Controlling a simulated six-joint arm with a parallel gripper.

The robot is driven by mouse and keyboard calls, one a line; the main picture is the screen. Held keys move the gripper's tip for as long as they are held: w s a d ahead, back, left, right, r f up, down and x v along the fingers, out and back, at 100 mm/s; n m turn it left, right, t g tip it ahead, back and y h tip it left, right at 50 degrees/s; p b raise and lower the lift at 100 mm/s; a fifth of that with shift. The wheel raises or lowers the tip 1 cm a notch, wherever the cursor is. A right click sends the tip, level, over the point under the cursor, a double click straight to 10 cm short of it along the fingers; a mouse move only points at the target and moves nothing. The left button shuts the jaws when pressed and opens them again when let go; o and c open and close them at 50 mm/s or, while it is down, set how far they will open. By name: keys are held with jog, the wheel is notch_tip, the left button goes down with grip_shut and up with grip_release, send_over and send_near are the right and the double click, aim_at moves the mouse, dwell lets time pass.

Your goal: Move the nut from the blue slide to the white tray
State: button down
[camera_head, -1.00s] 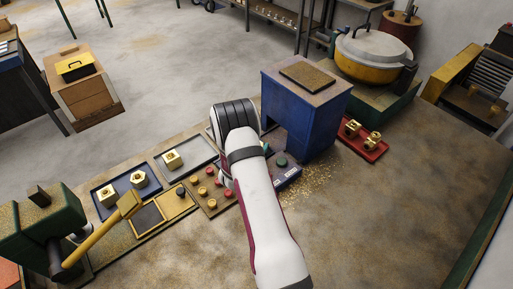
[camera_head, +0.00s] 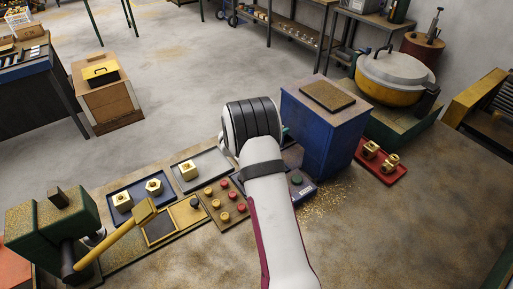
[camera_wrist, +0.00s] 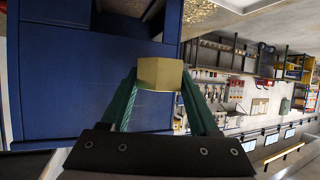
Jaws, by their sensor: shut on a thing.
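My gripper (camera_wrist: 158,90), with green fingers, is shut on a brass nut (camera_wrist: 160,74) in the wrist view. A blue housing (camera_wrist: 70,85) stands close behind the nut; I cannot tell whether the nut touches it. In the head view my arm hides the gripper and held nut, left of the blue box (camera_head: 318,130). I cannot make out the slide separately from the blue box. A pale grey-white tray (camera_head: 215,163), left of my arm, holds one brass nut (camera_head: 188,171).
A dark blue tray (camera_head: 137,200) holds two nuts. A button panel (camera_head: 222,213) lies in front of the pale tray. A red tray (camera_head: 382,175) with brass fittings is right of the blue box. The front right bench is clear.

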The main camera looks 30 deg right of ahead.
jog(key=shift+w+f+m+g, duration=0.1)
jog(key=shift+w+m+g, duration=0.3)
jog(key=shift+w, duration=0.05)
jog(key=shift+w+a+f+m+g, duration=0.1)
jog(key=shift+w+f+m+g, duration=0.1)
jog(key=shift+w+m+g, duration=0.15)
jog(key=shift+h, duration=0.3)
jog(key=w+a+f, duration=0.2)
jog(key=w, duration=0.1)
jog(key=w+a+f, duration=0.2)
jog(key=w, duration=0.1)
jog(key=w+a+f, duration=0.2)
jog(key=w+f, duration=0.1)
jog(key=shift+a, duration=0.3)
notch_tip(320, 180, down, 4)
jog(key=shift+a+r, duration=0.1)
jog(key=shift+r, duration=0.05)
jog(key=shift+f, duration=0.45)
jog(key=shift+c, duration=1.2)
grip_release()
jog(key=shift+f, duration=0.15)
jog(key=shift+o, duration=0.6)
jog(key=shift+f, duration=0.1)
